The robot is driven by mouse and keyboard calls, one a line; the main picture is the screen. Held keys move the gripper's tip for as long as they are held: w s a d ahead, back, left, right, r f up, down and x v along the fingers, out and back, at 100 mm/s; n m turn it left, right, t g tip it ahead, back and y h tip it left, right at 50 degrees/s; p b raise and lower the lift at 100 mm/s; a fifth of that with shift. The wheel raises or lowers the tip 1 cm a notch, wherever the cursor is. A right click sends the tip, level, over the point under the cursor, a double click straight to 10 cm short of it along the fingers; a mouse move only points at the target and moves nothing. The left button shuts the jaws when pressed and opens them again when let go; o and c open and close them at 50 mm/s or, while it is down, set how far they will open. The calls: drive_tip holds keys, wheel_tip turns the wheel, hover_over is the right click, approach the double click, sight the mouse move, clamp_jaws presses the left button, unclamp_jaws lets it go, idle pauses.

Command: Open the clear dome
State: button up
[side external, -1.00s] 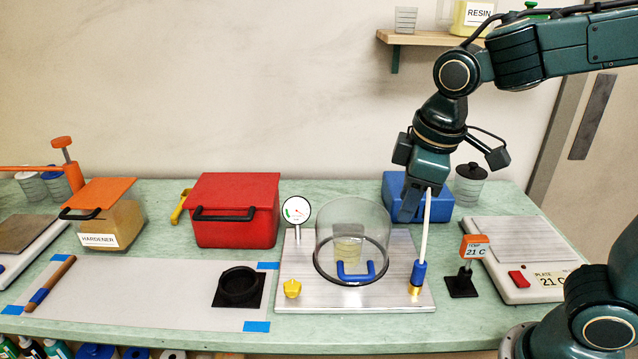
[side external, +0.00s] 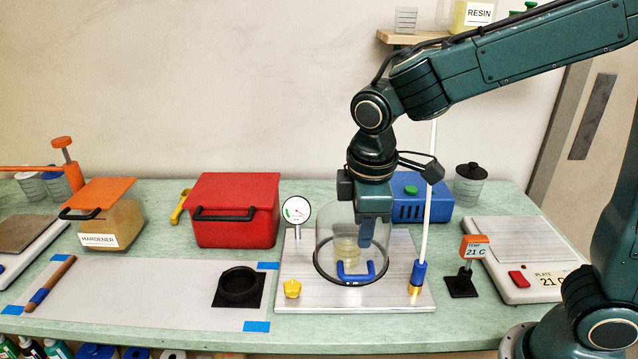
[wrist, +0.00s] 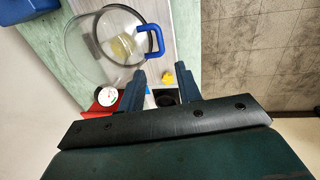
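The clear dome (side external: 328,232) sits on a metal plate (side external: 400,292), its dark rim ring down on the plate. Its blue handle (side external: 356,276) is at the near side of the rim. A cup with yellowish contents (side external: 346,252) shows through the dome. My gripper (side external: 367,238) points down and overlaps the dome in the side view, above the handle. In the wrist view, the fingers (wrist: 161,80) are apart with nothing between them. The handle (wrist: 154,40) is just beyond the fingertips, not between them, and the dome (wrist: 82,50) lies to the left of it.
A dial gauge (side external: 297,211) and a yellow valve knob (side external: 292,289) are on the plate's left. A white hose rises from a blue fitting (side external: 418,273) on its right.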

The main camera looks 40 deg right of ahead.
sight(356, 276)
drive_tip(key=f, duration=0.4)
drive_tip(key=w+d+f, duration=0.1)
drive_tip(key=f, duration=0.7)
drive_tip(key=shift+w+d+f, duration=0.3)
clamp_jaws()
